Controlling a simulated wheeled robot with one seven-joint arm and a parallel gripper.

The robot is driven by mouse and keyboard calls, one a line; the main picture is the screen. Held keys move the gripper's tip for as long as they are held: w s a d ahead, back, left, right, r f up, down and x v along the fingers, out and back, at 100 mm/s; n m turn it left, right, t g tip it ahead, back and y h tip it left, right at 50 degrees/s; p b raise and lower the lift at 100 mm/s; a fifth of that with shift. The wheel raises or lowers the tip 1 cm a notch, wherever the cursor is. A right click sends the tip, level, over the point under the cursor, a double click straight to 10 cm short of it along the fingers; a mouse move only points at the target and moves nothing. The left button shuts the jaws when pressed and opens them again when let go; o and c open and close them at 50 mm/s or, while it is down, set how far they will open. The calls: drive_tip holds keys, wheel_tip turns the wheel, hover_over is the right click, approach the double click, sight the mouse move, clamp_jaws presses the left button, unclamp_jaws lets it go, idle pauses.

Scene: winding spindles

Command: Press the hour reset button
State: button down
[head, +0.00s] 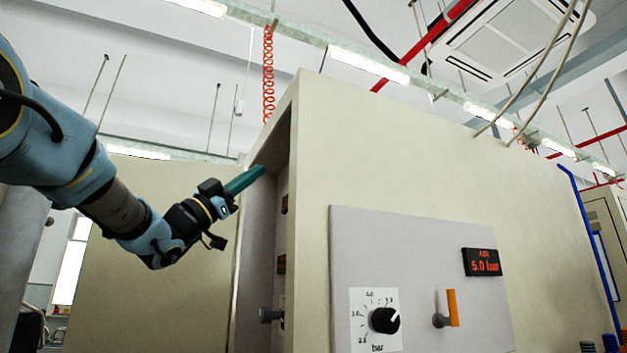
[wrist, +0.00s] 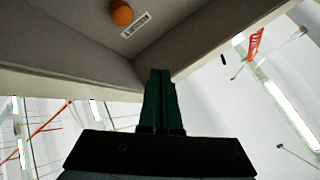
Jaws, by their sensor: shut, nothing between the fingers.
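In the wrist view, a round orange knob or button (wrist: 121,12) sits on a grey recessed wall at the top, beside a small white label (wrist: 135,24) that is too small to read. I cannot tell whether it is the hour reset button. My gripper (head: 263,169) is at the upper edge of the cabinet's recess in the head view, its green fingers pointing up and right. In the wrist view the fingers of my gripper (wrist: 160,72) are together and empty, apart from the orange button. The recess interior is mostly hidden in the head view.
The beige cabinet (head: 400,150) fills the middle. A red coiled hose (head: 268,75) hangs behind.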

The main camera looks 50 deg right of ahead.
drive_tip(key=shift+d, duration=0.1)
drive_tip(key=s+d+p, duration=0.2)
drive_tip(key=s+d, duration=0.1)
drive_tip(key=d, duration=0.5)
drive_tip(key=shift+p, duration=0.4)
drive_tip(key=shift+s+d, duration=0.1)
drive_tip(key=shift+s, duration=0.05)
idle(1.9)
drive_tip(key=shift+s+d, duration=0.1)
drive_tip(key=shift+d, duration=0.25)
drive_tip(key=shift+s+d+b, duration=0.2)
drive_tip(key=shift+d+b, duration=0.15)
drive_tip(key=shift+d, duration=0.1)
idle(0.7)
drive_tip(key=shift+a, duration=0.15)
drive_tip(key=shift+w+a+b, duration=0.35)
drive_tip(key=shift+a+b, duration=0.35)
drive_tip(key=shift+a, duration=0.1)
